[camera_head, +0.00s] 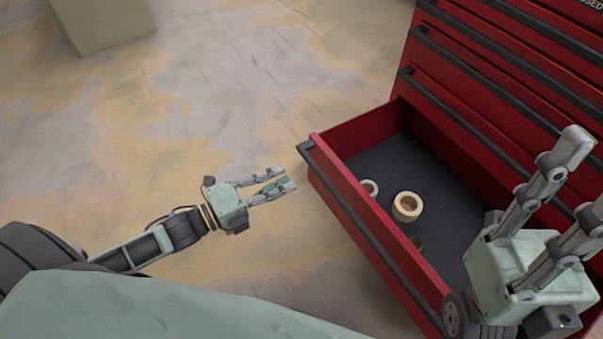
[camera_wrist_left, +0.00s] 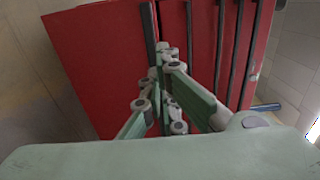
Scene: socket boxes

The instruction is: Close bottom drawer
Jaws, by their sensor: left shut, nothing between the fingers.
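The red bottom drawer (camera_head: 345,184) of the tool cabinet is pulled well out in the head view, with a dark handle strip along its front's top edge. My left gripper (camera_head: 289,181) is shut and empty, just left of the drawer's far front corner, apparently apart from it. In the left wrist view, my left gripper (camera_wrist_left: 166,62) has its fingers together in front of red panels and dark handle strips; contact cannot be told there. My right gripper (camera_head: 588,178) is open and empty, with fingers spread above the drawer's right part, hiding some of it.
The red cabinet (camera_head: 480,62) has several drawers above that look shut. A cream tape roll (camera_head: 407,206) and a white roll (camera_head: 370,188) lie inside the open drawer. A beige block (camera_head: 105,20) stands far left. The floor between is clear.

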